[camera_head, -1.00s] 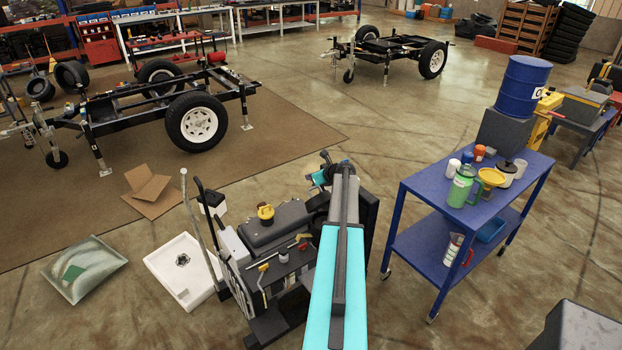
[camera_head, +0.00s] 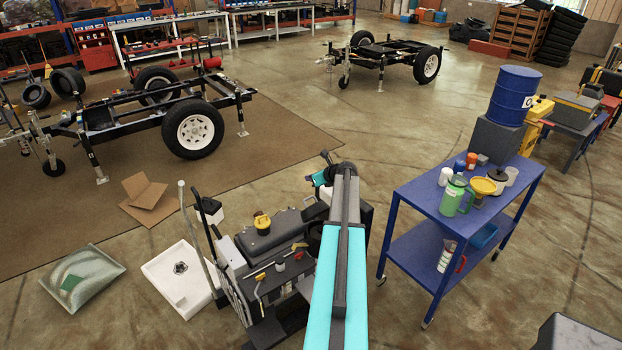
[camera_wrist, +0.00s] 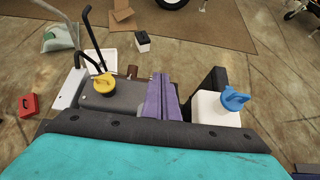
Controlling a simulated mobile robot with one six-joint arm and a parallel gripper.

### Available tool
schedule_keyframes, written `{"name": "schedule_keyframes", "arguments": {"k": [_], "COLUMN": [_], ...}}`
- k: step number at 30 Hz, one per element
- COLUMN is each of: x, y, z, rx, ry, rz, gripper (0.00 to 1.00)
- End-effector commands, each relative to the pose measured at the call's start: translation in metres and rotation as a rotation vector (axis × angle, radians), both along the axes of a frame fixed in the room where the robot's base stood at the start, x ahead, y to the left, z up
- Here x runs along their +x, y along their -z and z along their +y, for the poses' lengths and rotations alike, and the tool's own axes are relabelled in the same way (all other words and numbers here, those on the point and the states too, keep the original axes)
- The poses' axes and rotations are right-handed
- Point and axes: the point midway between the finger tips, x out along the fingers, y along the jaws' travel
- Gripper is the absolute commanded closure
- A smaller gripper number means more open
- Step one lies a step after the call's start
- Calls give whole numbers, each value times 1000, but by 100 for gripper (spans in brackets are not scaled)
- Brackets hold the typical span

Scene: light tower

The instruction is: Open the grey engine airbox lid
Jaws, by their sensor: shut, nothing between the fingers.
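The engine unit has a dark grey ribbed cover (camera_head: 275,232) with a yellow cap (camera_head: 262,222) to the left of my arm in the head view. The yellow cap also shows in the wrist view (camera_wrist: 104,84). I cannot single out the grey airbox lid for certain; my arm hides part of the engine. My gripper (camera_wrist: 161,82) shows as two purple fingers pressed together, with nothing between them. It is above the engine, between the yellow cap and a white tank with a blue cap (camera_wrist: 233,98). I cannot tell whether the fingers touch anything.
A blue cart (camera_head: 440,197) with bottles and jars stands to the right. A white tray (camera_head: 180,273) and a cardboard box (camera_head: 147,198) lie on the floor to the left. A dark upright part (camera_wrist: 208,88) rises beside the fingers. Open floor lies beyond the engine.

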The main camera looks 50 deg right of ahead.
Motion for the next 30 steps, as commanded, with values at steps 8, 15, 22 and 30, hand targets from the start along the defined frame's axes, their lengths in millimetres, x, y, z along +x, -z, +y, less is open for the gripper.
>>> {"name": "schedule_keyframes", "arguments": {"k": [8,15,22,30], "x": [9,39,57,42], "y": [15,79,164,250], "z": [20,109,238,385], "rx": [-18,-107,-246,-411], "ry": [-48,-271,-629,-1088], "rz": [28,146,292,417], "gripper": [100,100,100,100]}}
